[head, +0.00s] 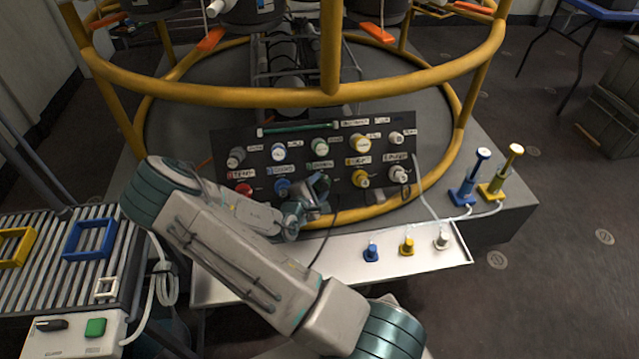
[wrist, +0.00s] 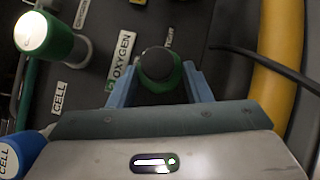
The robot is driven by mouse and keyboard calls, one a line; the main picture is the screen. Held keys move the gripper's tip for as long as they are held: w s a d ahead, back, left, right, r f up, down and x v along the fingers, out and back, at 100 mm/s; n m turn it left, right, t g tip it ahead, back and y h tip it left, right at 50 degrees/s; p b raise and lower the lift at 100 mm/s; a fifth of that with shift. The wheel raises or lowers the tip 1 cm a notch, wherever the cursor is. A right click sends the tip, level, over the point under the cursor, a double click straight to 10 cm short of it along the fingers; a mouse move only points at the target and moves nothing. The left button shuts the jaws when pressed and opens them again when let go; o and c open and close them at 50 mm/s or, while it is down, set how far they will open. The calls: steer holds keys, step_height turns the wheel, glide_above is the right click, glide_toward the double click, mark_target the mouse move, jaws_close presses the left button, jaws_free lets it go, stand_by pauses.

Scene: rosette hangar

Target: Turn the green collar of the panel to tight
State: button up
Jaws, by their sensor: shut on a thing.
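The green collar (wrist: 178,82) has a dark round top and sits on the dark panel (head: 228,140) beside a label reading OXYGEN (wrist: 120,62). A small marking that seems to read TIGHT (wrist: 168,38) lies just above it in the wrist view. My gripper (wrist: 160,85) has its two blue fingers on either side of the collar, shut on it. In the head view my gripper (head: 318,190) is at the lower middle of the panel and hides most of the collar. I cannot tell the collar's exact turn.
A green fitting with a white cap (wrist: 38,38) and a blue fitting (wrist: 20,150) are close by. A yellow rail (head: 330,88) crosses above the panel. A white tray (head: 400,258) with small plugs lies in front.

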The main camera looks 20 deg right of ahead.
steer(key=m+g+p, duration=0.1)
steer(key=m+p, duration=0.1)
steer(key=r+m+g+y+p, duration=0.1)
steer(key=m+g+p, duration=0.1)
steer(key=m+p, duration=0.1)
steer(key=shift+w+r+y, duration=0.15)
steer(key=shift+w+y, duration=0.05)
steer(key=shift+y, duration=0.1)
steer(key=m+g+y+p, duration=0.1)
steer(key=m, duration=0.1)
steer(key=m+y+p, duration=0.1)
steer(key=m+p, duration=0.1)
steer(key=shift+w+d+g, duration=0.1)
steer(key=shift+d+g, duration=0.05)
steer(key=shift+g, duration=0.25)
steer(key=shift+m+y, duration=0.3)
steer(key=o, duration=1)
steer(key=shift+p+v, duration=2.25)
steer(key=shift+v, duration=4.65)
